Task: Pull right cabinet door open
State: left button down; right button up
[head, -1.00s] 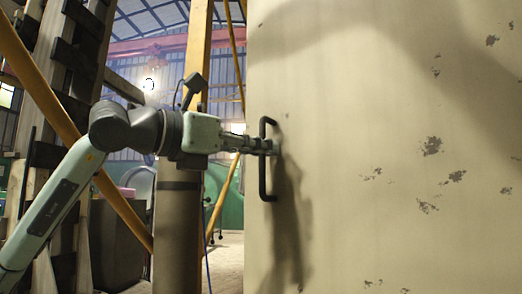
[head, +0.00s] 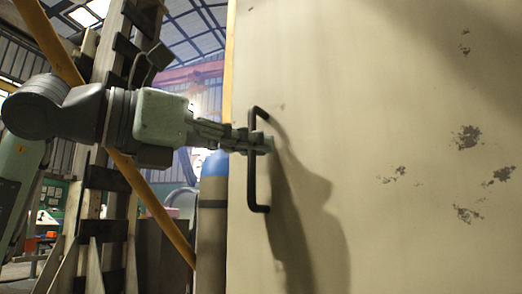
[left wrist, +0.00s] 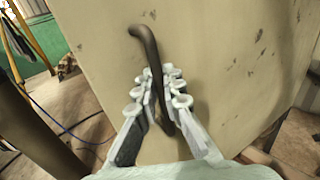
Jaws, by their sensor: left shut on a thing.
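The right cabinet door (head: 400,120) is a large cream panel with chipped paint, filling the right of the head view. It also fills the middle of the left wrist view (left wrist: 220,50). A dark bar handle (head: 252,185) stands upright near its left edge. My left gripper (head: 262,143) is shut on the handle, a little above its middle. In the left wrist view the handle (left wrist: 147,45) passes between the fingers (left wrist: 160,90). My right gripper is in neither view. Whether the door stands ajar is hard to tell.
A blue and grey post (head: 214,200) stands just left of the door edge. A yellow diagonal brace (head: 150,205) and a wooden column (head: 100,200) are behind my left arm. In the left wrist view, a blue cable (left wrist: 70,130) lies on the floor.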

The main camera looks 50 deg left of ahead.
pick_arm(q)
jog(key=shift+s+d+r, duration=0.1)
jog(key=shift+s+d, duration=0.15)
jog(key=shift+s, duration=0.3)
jog(key=c, duration=1.6)
grip_release()
jog(key=s, duration=0.4)
jog(key=s+a, duration=0.1)
jog(key=s, duration=0.6)
jog(key=shift+s+a, duration=0.25)
jog(key=shift+s, duration=0.15)
